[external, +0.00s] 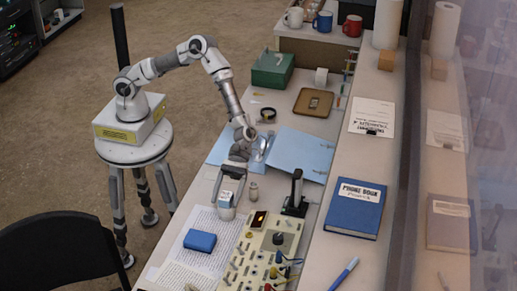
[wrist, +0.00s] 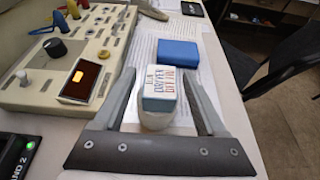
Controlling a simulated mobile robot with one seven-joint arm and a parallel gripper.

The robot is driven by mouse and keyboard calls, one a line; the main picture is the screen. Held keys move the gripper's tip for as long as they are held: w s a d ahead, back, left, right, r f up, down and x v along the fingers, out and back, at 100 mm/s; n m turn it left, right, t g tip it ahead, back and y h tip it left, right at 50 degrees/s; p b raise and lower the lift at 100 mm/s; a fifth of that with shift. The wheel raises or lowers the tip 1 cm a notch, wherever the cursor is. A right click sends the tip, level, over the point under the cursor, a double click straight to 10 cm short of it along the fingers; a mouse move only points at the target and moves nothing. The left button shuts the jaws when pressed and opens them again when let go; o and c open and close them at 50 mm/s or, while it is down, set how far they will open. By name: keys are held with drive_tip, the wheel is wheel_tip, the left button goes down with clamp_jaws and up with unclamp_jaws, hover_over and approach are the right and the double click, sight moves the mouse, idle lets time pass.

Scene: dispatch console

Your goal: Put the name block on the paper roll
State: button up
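The name block (wrist: 158,88), pale with a lettered label, shows between my fingers in the wrist view. My gripper (wrist: 159,72) is open, with a gap on each side of the block. In the external view my gripper (external: 232,172) is low over the desk, and the block (external: 227,198) is below it. A white rounded thing (wrist: 156,121) shows at the block's near end; I cannot tell what it is. A small white roll (external: 321,77) sits beside the green box, and a tall white roll (external: 388,22) stands on the shelf; either could be the paper roll.
A blue box (wrist: 178,53) lies on printed sheets just beyond the block. The control console (external: 262,255) with knobs and plugs is close beside it. A green box (external: 272,69), a brown tray (external: 313,102) and blue folders (external: 300,151) are farther back.

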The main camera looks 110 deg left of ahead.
drive_tip(key=shift+r, duration=0.15)
drive_tip(key=shift+a+r, duration=0.2)
drive_tip(key=shift+a, duration=0.15)
drive_tip(key=p+v, duration=0.2)
drive_tip(key=v, duration=0.9)
drive_tip(key=s+a+r+m+t+y, duration=0.2)
drive_tip(key=s+a+r+m+y, duration=0.2)
drive_tip(key=s+a, duration=0.4)
drive_tip(key=s+a+r+m+t+y, duration=0.1)
drive_tip(key=s+a+r+m+y, duration=0.4)
drive_tip(key=s, duration=0.6)
drive_tip(key=s+a+r+m+t+y, duration=0.2)
drive_tip(key=s+a+r+m+y, duration=0.2)
drive_tip(key=s+a+r+m, duration=0.3)
drive_tip(key=s+a+m, duration=0.2)
drive_tip(key=s+a, duration=0.1)
drive_tip(key=a, duration=0.2)
drive_tip(key=shift+r+t, duration=0.15)
drive_tip(key=shift+t, duration=0.15)
drive_tip(key=shift+s+r+p, duration=0.1)
drive_tip(key=shift+p, duration=0.2)
